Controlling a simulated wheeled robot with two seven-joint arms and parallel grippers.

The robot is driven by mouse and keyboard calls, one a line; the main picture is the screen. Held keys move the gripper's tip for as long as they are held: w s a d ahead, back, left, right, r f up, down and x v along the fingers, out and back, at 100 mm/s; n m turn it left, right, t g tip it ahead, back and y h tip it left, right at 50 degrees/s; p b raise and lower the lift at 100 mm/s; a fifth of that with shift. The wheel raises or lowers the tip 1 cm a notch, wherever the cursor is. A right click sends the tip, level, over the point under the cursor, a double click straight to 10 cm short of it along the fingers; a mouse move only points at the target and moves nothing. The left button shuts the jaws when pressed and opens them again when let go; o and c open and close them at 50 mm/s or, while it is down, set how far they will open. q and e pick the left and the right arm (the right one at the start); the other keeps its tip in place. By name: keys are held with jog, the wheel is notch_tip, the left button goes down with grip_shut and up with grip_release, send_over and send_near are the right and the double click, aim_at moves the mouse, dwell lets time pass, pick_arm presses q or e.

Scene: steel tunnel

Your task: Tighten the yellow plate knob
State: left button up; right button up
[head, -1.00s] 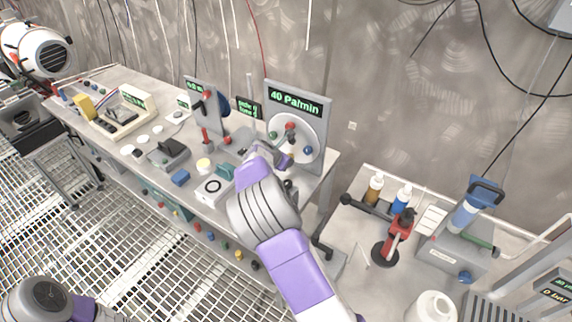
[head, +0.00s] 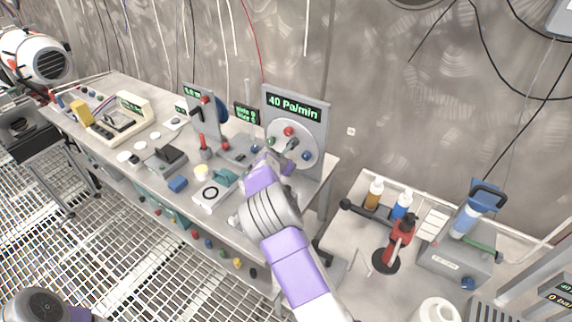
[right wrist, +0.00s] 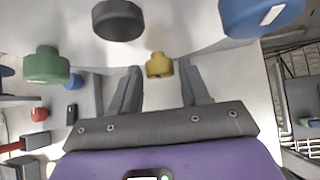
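The yellow plate knob (right wrist: 158,66) sits low on the pale round plate in the right wrist view. I cannot make it out in the head view, where my right gripper is in front of the plate's lower part. My right gripper (right wrist: 160,82) is open, with one finger on each side of the yellow knob and visible gaps to it. In the head view my right gripper (head: 277,160) reaches the lower part of the round plate (head: 302,131). My left gripper is out of view; only part of my left arm shows at the lower left.
A green knob (right wrist: 46,66), a dark central knob (right wrist: 118,20) and a blue knob (right wrist: 262,14) surround the yellow one. The upright panel reads 40 Pa/min (head: 295,104). A teal part (head: 224,176) and a white box stand close to my right wrist.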

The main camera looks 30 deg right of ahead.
jog(key=c, duration=0.7)
jog(key=t+b, duration=0.1)
jog(key=b, duration=0.1)
jog(key=m+t+y+b, duration=0.1)
jog(key=b, duration=0.1)
jog(key=shift+s+d+f+m+b, duration=0.2)
jog(key=shift+f+m+b, duration=0.1)
jog(key=shift+b, duration=0.1)
jog(key=shift+r+t+b, duration=0.2)
jog(key=shift+t+b, duration=0.2)
jog(key=shift+b, duration=0.1)
jog(key=o, duration=1)
